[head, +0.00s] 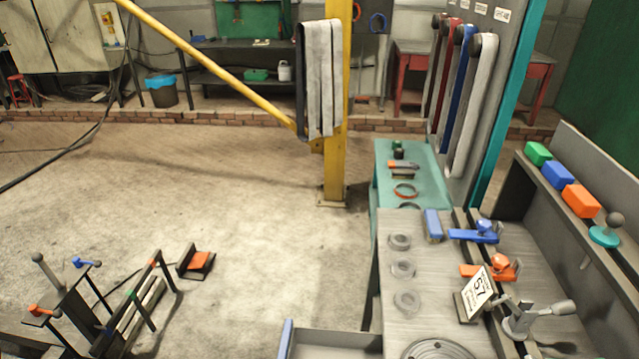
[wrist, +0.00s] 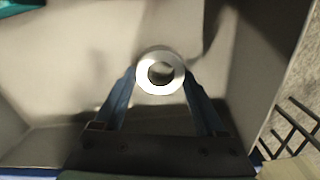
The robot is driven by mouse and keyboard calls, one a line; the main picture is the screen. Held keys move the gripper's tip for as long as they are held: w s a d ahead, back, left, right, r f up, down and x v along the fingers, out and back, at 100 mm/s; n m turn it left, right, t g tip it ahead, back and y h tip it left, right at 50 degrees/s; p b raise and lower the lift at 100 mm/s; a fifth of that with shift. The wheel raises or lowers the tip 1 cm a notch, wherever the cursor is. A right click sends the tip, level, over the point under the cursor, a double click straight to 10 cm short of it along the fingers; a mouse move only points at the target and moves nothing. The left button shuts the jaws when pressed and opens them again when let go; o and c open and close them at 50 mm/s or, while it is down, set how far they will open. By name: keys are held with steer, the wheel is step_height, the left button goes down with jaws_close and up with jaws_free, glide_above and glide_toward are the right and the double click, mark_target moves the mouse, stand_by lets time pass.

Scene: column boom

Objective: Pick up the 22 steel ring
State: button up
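A bright steel ring (wrist: 143,82) shows in the wrist view, right between the two fingertips of my gripper (wrist: 160,75). The blue-grey fingers stand on either side of it, close to or touching its rim; I cannot tell whether they press on it. No number is readable on the ring. Below it is a grey surface with raised walls (wrist: 235,75), like a bin or drawer. My gripper does not show in the head view. There, three flat grey rings (head: 400,241) (head: 403,268) (head: 407,300) lie in a row on the grey workbench, also without readable numbers.
A larger round disc (head: 437,350) lies at the bench's front. A sign reading 57 (head: 480,291) stands beside blue and orange clamps (head: 482,232). A grey open tray (head: 330,345) is at the bottom edge. A yellow post (head: 336,170) stands behind. The floor left of the bench is mostly clear.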

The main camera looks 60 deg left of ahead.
jaws_close()
